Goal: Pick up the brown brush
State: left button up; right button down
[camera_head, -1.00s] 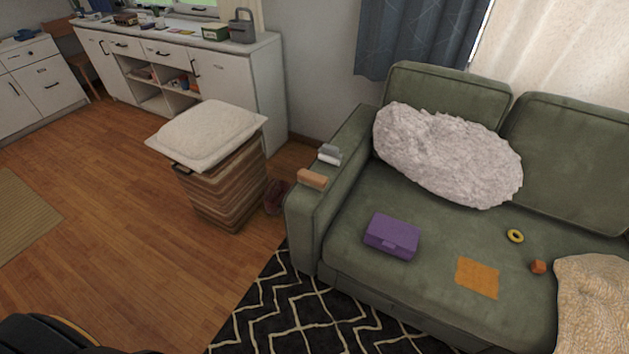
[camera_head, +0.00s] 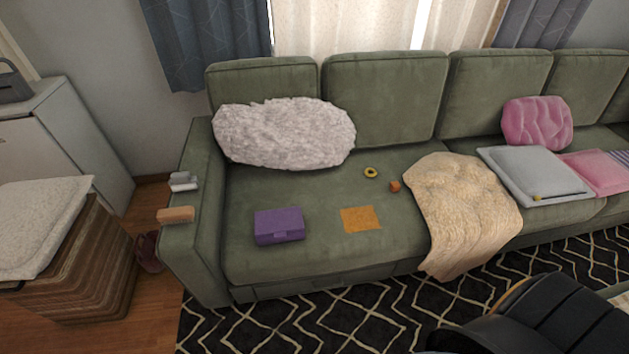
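A brown block-shaped object (camera_head: 176,215), which looks like the brown brush, lies on the left armrest of the green sofa (camera_head: 207,160). Bristles are too small to make out. A grey and white object (camera_head: 183,181) lies just behind it on the same armrest. Neither of my grippers shows in the head view.
On the seat are a purple box (camera_head: 279,226), an orange cloth (camera_head: 360,219), a yellow ring (camera_head: 371,173) and a small orange cube (camera_head: 394,186). A beige blanket (camera_head: 463,212) drapes over the front edge. A striped hamper (camera_head: 85,265) stands left of the sofa. A patterned rug (camera_head: 330,315) lies in front.

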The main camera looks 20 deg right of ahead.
aim_at(185, 214)
jog(key=j+z, duration=0.1)
jog(key=z, duration=0.35)
jog(key=i+j+z, duration=0.1)
jog(key=z, duration=0.3)
jog(key=i+j+z, duration=0.15)
jog(key=j+z, duration=0.25)
jog(key=j, duration=1.05)
jog(key=j+z, duration=0.35)
jog(key=j, duration=1.1)
jog(key=k, duration=0.05)
